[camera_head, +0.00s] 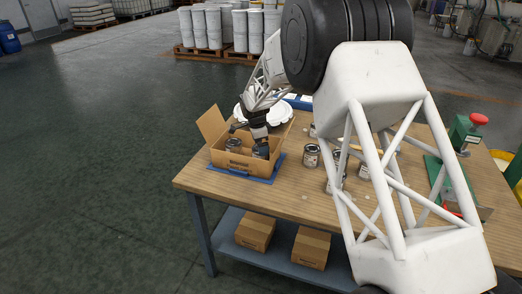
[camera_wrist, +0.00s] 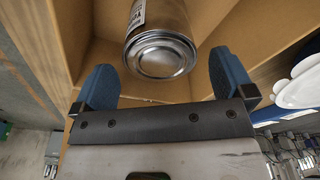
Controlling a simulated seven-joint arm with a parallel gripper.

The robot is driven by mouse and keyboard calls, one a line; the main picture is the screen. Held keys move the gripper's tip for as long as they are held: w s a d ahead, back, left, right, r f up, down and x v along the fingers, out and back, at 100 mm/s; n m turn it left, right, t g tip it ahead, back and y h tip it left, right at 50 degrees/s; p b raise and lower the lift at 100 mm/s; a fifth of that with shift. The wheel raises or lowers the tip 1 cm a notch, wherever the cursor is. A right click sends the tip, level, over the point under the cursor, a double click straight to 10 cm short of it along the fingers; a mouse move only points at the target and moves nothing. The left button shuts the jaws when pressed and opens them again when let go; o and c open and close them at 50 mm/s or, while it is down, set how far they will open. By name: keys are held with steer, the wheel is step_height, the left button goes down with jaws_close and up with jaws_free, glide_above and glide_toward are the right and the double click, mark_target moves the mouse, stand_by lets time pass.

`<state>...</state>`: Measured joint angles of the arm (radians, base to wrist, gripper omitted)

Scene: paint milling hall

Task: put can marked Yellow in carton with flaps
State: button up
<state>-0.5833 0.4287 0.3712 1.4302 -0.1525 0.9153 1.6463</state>
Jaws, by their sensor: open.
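The open carton with flaps (camera_head: 236,164) stands on a blue mat at the left end of the table. My gripper (camera_head: 261,142) is inside the carton's opening, right above the right can. In the wrist view a silver can (camera_wrist: 162,45) shows its round end just beyond and between the blue fingertips of my gripper (camera_wrist: 164,80). The fingers stand apart, with gaps on both sides of the can.
More cans, including one (camera_head: 311,156), stand right of the carton, some partly hidden by my arm. A green press with a red knob (camera_head: 468,131) stands at the right. Closed boxes (camera_head: 255,231) sit on the lower shelf.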

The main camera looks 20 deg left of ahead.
step_height(320, 180, up, 8)
steer(key=shift+s+a, duration=0.3)
steer(key=shift+a, duration=0.1)
stand_by(0.3)
stand_by(0.5)
steer(key=s+d+r+n, duration=0.2)
steer(key=s+d+r, duration=0.4)
steer(key=d, duration=0.5)
steer(key=s+d+r+n, duration=0.2)
steer(key=s+d+r, duration=0.4)
steer(key=d, duration=0.5)
steer(key=s+d+r+n, duration=0.1)
steer(key=s+d+r, duration=0.5)
steer(key=d, duration=0.6)
steer(key=s+d+f+n, duration=0.1)
steer(key=s+d, duration=0.4)
steer(key=s, duration=0.5)
steer(key=s+d+f+n+t, duration=0.1)
steer(key=s+d+n, duration=0.2)
steer(key=s+d, duration=0.3)
steer(key=s+d+f+n+y, duration=0.1)
steer(key=s+d, duration=0.5)
steer(key=s, duration=0.9)
steer(key=shift+s+f+n+t, duration=0.15)
steer(key=shift+s+n+t, duration=0.15)
steer(key=shift+n+t, duration=0.15)
